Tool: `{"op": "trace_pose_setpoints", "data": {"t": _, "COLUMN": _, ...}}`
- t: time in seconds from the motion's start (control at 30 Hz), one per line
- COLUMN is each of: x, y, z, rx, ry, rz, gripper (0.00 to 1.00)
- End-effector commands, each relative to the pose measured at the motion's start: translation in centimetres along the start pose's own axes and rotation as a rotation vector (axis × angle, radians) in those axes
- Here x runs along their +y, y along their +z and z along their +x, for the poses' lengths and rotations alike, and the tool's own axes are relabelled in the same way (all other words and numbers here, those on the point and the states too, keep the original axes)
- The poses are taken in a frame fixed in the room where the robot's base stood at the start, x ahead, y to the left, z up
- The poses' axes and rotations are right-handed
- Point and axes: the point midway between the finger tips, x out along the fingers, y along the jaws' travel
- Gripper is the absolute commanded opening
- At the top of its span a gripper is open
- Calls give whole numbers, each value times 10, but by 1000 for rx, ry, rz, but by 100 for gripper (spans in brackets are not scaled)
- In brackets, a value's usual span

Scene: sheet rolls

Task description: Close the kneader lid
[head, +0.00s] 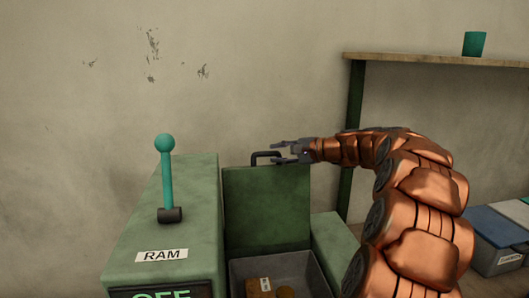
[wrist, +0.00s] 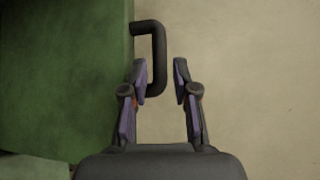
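The kneader lid (head: 267,207) is a green panel standing upright, open, behind the grey chamber (head: 305,268). A dark bar handle (head: 262,155) sits on its top edge; it also shows in the wrist view (wrist: 157,55), jutting from the green lid (wrist: 60,80). My gripper (head: 277,152) is at the handle from the right. In the wrist view my gripper (wrist: 161,72) is open, with a gap between the fingertips. The handle's near end lies by the left fingertip, partly within the gap. I cannot tell whether they touch.
A green housing marked RAM (head: 130,255) with a teal lever (head: 166,175) stands left of the lid. Brown pieces (head: 262,287) lie in the chamber. A shelf (head: 430,59) with a teal cup (head: 474,43) and bins (head: 490,240) are at right.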

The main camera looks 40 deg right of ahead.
Motion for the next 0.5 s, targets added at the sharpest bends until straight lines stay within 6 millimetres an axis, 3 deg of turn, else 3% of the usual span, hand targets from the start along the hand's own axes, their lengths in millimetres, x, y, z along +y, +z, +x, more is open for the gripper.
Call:
{"op": "trace_pose_setpoints", "data": {"t": 0.23, "x": -1, "y": 2, "z": 35, "rx": -6, "ry": 2, "rz": 0, "gripper": 29}}
{"op": "trace_pose_setpoints", "data": {"t": 0.5, "x": 0, "y": 2, "z": 49, "rx": -5, "ry": 1, "rz": 0, "gripper": 29}}
